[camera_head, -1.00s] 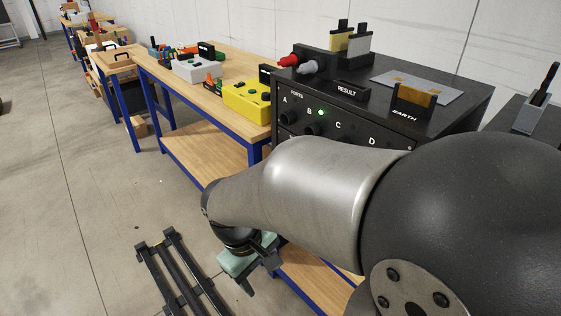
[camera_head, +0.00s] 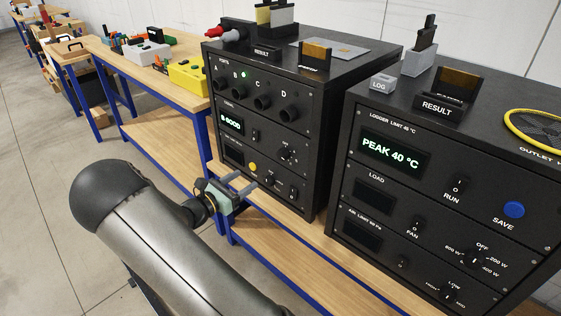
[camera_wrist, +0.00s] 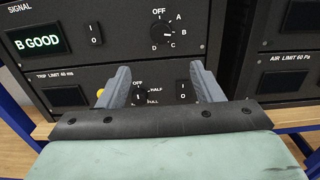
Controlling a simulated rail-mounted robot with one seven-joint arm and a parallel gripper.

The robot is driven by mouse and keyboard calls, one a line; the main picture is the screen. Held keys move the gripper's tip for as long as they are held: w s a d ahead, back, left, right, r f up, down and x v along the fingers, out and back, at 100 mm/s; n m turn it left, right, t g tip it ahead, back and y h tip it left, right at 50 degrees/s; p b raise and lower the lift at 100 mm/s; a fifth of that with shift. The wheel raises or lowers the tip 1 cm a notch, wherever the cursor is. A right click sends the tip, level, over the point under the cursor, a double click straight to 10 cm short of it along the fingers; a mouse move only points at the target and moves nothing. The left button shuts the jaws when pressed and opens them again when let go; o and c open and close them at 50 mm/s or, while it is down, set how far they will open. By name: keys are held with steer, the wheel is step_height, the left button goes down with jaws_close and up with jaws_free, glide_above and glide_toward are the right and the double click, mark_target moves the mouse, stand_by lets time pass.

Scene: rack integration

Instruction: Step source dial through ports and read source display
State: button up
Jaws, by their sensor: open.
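The source dial (camera_wrist: 159,32), marked OFF, A, B, C and D, is on the left black rack's signal panel; it also shows in the head view (camera_head: 286,153). I cannot tell surely where its pointer stands. The source display (camera_wrist: 38,41) reads "B GOOD" in green, and shows in the head view too (camera_head: 231,122). Ports A to D (camera_head: 240,89) run along the panel above, with a green light by B. My gripper (camera_wrist: 162,78) is open and empty, in front of the trip panel below the dial. In the head view my gripper (camera_head: 246,184) is at the rack's lower front.
Between my fingers in the wrist view is a lower HALF/FULL dial (camera_wrist: 140,94), with a rocker switch (camera_wrist: 183,90) to its right. A second rack with a "PEAK 40 °C" display (camera_head: 389,148) stands right. A wooden bench (camera_head: 140,75) extends left.

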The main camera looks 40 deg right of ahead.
mark_target(280, 157)
steer(key=d, duration=0.5)
steer(key=w+d+p, duration=0.1)
steer(key=d, duration=0.4)
steer(key=w+d, duration=0.1)
steer(key=d, duration=0.4)
steer(key=shift+d, duration=0.2)
steer(key=c, duration=1)
